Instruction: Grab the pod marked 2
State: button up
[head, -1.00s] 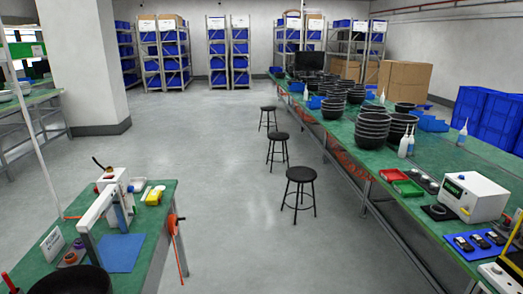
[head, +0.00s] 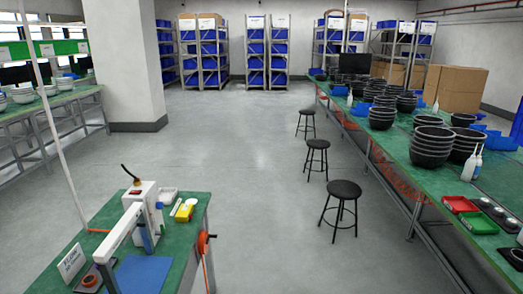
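I see no pod with a readable 2 in the head view.
The long green bench (head: 440,205) on the right carries stacked black bowls (head: 431,146), bottles (head: 467,167) and a red tray (head: 460,204). Black stools (head: 345,189) stand along it. A small green bench (head: 187,228) with a white press (head: 142,199) is front left. The middle floor (head: 240,170) is clear.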

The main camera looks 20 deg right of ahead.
aim_at(483, 202)
jog(key=i, duration=1.6)
jog(key=z, duration=0.65)
jog(key=i, duration=0.65)
jog(key=z, duration=0.75)
jog(key=i, duration=0.6)
jog(key=z, duration=0.3)
